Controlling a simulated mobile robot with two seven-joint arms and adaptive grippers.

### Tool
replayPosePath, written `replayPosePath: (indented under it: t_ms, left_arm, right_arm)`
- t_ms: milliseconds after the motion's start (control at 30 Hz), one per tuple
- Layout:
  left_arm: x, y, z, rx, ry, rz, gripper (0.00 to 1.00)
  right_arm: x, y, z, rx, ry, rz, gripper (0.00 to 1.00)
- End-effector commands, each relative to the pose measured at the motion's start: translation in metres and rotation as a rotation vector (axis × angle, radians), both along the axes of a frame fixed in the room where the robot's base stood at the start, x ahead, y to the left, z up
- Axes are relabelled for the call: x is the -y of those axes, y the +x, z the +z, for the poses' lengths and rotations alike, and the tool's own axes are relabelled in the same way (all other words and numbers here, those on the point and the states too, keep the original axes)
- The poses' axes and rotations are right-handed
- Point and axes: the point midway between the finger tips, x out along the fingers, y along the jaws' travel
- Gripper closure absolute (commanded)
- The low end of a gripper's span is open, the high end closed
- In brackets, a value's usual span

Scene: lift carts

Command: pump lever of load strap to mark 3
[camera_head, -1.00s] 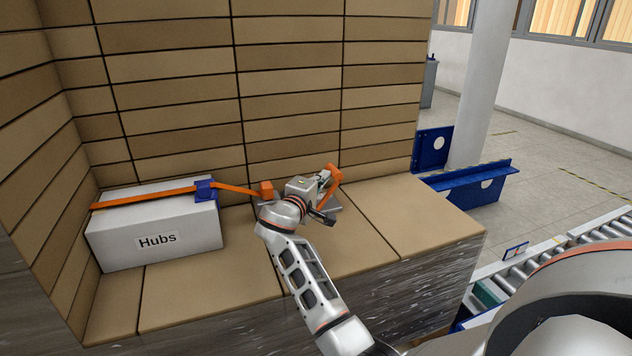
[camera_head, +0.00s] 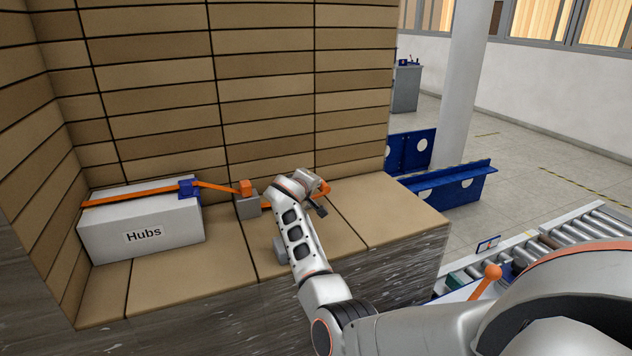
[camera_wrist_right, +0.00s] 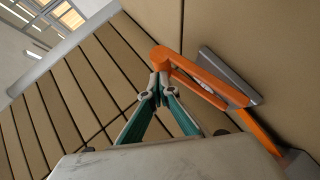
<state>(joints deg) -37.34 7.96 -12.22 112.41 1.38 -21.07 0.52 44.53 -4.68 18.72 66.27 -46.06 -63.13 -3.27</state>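The orange pump lever (camera_wrist_right: 205,78) shows in the right wrist view, tilted and joined to a grey bracket (camera_wrist_right: 232,78). In the head view only a bit of its orange end (camera_head: 325,188) shows past my right wrist. My right gripper (camera_wrist_right: 158,88) has its teal-padded fingers drawn together at the lever's bent free end, and they appear closed on it. The orange load strap (camera_head: 215,187) runs over the white Hubs box (camera_head: 140,228) through a blue corner piece (camera_head: 188,189) to an orange and grey fitting (camera_head: 247,198). No numbered marks are readable. My left gripper is out of view.
Stacked brown cartons (camera_head: 270,90) form a wall behind and left of the carton ledge (camera_head: 395,212). Blue brackets (camera_head: 452,184) stand beyond it. A roller conveyor (camera_head: 570,238) and an orange-knobbed handle (camera_head: 487,280) are at right. Ledge space right of my wrist is clear.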

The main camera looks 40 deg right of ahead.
Motion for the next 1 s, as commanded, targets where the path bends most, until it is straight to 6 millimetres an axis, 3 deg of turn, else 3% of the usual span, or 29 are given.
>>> replayPosePath:
  t_ms: [400,1000]
  left_arm:
    - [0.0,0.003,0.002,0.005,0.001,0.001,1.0]
    - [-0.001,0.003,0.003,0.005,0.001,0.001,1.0]
  right_arm:
    - [0.01,-0.001,-0.014,-0.001,-0.003,-0.001,1.0]
    - [0.01,-0.002,-0.015,-0.001,-0.003,0.0,1.0]
